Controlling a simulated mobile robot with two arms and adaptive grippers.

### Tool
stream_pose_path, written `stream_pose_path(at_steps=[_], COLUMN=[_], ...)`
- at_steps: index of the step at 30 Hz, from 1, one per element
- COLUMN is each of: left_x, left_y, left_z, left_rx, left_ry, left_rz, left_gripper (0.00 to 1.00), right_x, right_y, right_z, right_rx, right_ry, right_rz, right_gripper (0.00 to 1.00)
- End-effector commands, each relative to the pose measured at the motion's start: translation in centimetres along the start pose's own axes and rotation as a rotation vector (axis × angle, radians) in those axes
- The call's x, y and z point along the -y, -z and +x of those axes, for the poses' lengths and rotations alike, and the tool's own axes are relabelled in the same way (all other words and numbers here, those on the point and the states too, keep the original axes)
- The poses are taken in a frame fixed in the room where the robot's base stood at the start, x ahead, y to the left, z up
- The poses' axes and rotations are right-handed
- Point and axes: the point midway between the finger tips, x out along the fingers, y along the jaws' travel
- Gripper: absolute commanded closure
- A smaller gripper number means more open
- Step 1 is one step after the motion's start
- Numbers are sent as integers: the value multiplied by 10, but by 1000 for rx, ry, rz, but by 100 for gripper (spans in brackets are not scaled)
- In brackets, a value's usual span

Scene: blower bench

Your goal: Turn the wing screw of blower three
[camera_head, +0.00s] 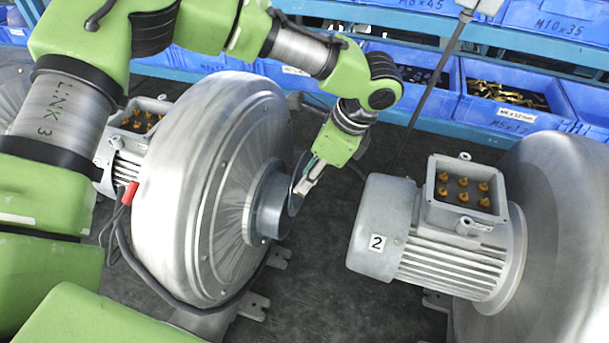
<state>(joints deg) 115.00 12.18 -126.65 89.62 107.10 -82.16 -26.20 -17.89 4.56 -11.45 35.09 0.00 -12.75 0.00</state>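A large silver blower (215,190) with a round brushed housing stands left of centre. I see no number on it. Its grey inlet pipe (270,200) ends in a dark round opening facing right. My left gripper (306,184) points down at the rim of this opening, overlapping it in the picture. Its fingers are small here, and I cannot tell whether they are open or shut or touch anything. I cannot make out a wing screw; the gripper may hide it. My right gripper is not in view.
Motor "2" (430,240), with an open terminal box, stands to the right, joined to another blower (560,230). Blue bins (512,100) of fasteners line the back. A thin dark pole (437,75) rises behind. Dark floor (325,270) lies between the blowers.

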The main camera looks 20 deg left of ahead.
Motion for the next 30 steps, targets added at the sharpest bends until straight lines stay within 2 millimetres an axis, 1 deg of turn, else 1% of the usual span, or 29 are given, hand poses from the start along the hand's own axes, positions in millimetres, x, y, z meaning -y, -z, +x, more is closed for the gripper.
stream_pose_path(at_steps=[1,3,6,11,17,20,30], left_x=[-1,0,0,0,0,0,-1], left_y=[-1,-1,0,0,1,1,0], left_z=[6,15,24,30,31,31,32], left_rx=[2,2,2,0,0,0,1], left_ry=[-2,-1,0,1,1,1,-1], left_rz=[2,2,2,2,1,1,2], left_gripper=[76,76,76,76,76,100,100], right_x=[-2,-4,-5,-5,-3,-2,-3], right_y=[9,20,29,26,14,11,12], right_z=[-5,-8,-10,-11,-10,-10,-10], right_rx=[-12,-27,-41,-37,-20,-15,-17], right_ry=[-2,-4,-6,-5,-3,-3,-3], right_rz=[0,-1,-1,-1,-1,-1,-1], right_gripper=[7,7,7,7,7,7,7])
